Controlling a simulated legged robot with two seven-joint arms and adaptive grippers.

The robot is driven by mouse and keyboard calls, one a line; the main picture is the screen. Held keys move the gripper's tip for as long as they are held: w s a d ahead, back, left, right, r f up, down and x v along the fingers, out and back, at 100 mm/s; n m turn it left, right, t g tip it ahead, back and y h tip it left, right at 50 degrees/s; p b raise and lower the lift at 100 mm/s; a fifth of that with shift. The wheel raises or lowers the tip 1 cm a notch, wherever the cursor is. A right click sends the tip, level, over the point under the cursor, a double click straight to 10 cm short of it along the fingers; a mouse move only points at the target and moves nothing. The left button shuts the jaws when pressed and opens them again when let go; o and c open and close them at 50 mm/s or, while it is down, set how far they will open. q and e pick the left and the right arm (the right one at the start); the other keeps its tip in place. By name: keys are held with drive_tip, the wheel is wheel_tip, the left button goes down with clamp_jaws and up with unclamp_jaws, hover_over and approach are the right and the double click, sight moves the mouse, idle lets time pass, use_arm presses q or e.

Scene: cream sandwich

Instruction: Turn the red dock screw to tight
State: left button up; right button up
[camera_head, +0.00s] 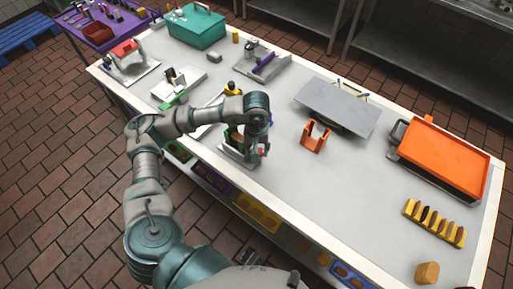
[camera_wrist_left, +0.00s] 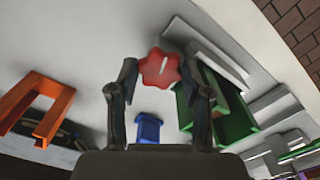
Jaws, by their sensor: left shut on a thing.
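The red dock screw (camera_wrist_left: 158,68) is a lobed red knob with a pale line on its face, in the left wrist view. My left gripper (camera_wrist_left: 159,75) has one finger on each side of the knob and is shut on it. In the head view my left arm reaches over the table's near edge, and the gripper (camera_head: 257,151) is at the small dock, with a bit of red showing. The dock's grey plate and a green block (camera_wrist_left: 225,112) lie to the right of the knob in the wrist view. A blue block (camera_wrist_left: 148,128) shows between the fingers. My right gripper is not in view.
An orange bracket (camera_head: 315,138) stands right of the dock, with a grey plate (camera_head: 338,106) behind it. An orange tray (camera_head: 444,155) and a yellow rack (camera_head: 434,222) are at the right. Several fixtures and a teal box (camera_head: 197,27) stand left. The right front table is mostly clear.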

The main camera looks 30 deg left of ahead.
use_arm(q)
drive_tip(key=shift+s+d, duration=0.1)
drive_tip(key=o, duration=1.1)
drive_tip(key=shift+c, duration=0.2)
drive_tip(key=shift+o, duration=0.5)
drive_tip(key=shift+s+d+r, duration=0.1)
drive_tip(key=shift+d, duration=0.05)
